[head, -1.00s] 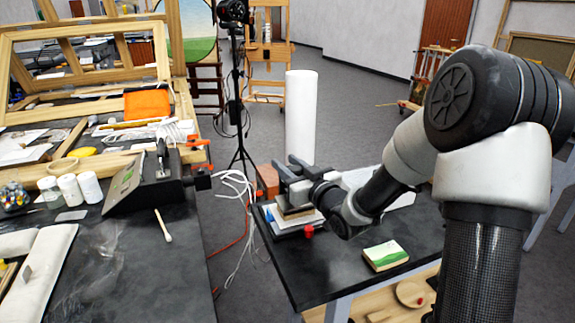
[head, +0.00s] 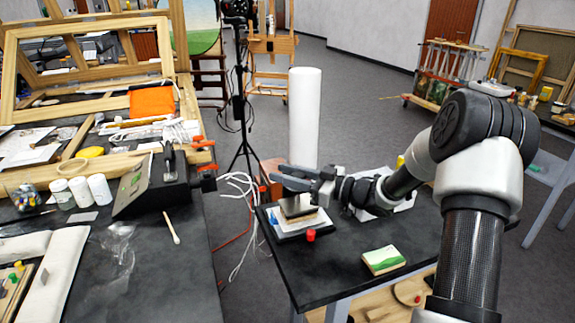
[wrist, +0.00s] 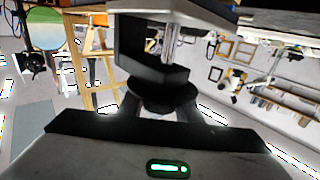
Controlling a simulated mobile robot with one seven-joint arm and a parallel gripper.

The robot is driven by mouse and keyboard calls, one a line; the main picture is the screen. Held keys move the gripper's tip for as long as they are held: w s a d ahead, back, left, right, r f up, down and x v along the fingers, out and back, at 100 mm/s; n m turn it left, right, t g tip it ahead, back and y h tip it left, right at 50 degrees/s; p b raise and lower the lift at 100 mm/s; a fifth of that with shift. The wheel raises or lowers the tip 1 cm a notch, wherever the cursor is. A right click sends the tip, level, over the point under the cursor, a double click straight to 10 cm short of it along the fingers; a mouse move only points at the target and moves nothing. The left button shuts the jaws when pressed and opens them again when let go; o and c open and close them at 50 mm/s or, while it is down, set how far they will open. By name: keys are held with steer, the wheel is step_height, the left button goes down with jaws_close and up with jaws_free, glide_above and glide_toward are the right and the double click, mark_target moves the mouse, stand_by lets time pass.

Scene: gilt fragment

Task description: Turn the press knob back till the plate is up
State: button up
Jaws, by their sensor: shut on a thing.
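The small press (head: 299,207) stands on the dark table (head: 340,262) in the head view, with a flat stack under it. My gripper (head: 300,180) is at its top, reaching in from the right and hiding the knob there. In the wrist view, my gripper (wrist: 160,110) is shut on a dark round press knob (wrist: 163,94). A black bracket (wrist: 138,68) and a bright metal screw (wrist: 170,38) show beyond the knob. The wide grey piece across the top of that view may be the plate. I cannot tell whether a gap lies under the plate.
A red-capped small object (head: 311,236) stands in front of the press. A green-and-cream block (head: 383,260) lies nearer the front edge. A tall white roll (head: 304,118) stands behind the table.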

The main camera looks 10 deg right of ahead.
steer(key=shift+s+a+r+n+g+y+p, duration=0.1)
steer(key=shift+s+n+g+y+p, duration=0.1)
steer(key=shift+n+g+y, duration=0.55)
steer(key=shift+s+a+f+n+g+y+p, duration=0.15)
steer(key=shift+n+g, duration=0.45)
steer(key=shift+g, duration=0.6)
steer(key=shift+s+a+r+n+g+y+p, duration=0.15)
steer(key=shift+n+g+y, duration=0.25)
steer(key=shift+n+g, duration=0.4)
steer(key=shift+o, duration=0.2)
steer(key=shift+s, duration=0.1)
steer(key=shift+c, duration=0.2)
steer(key=o, duration=1.1)
steer(key=shift+r, duration=0.1)
step_height(320, 180, up, 10)
steer(key=shift+f+p, duration=0.1)
steer(key=shift+p, duration=0.7)
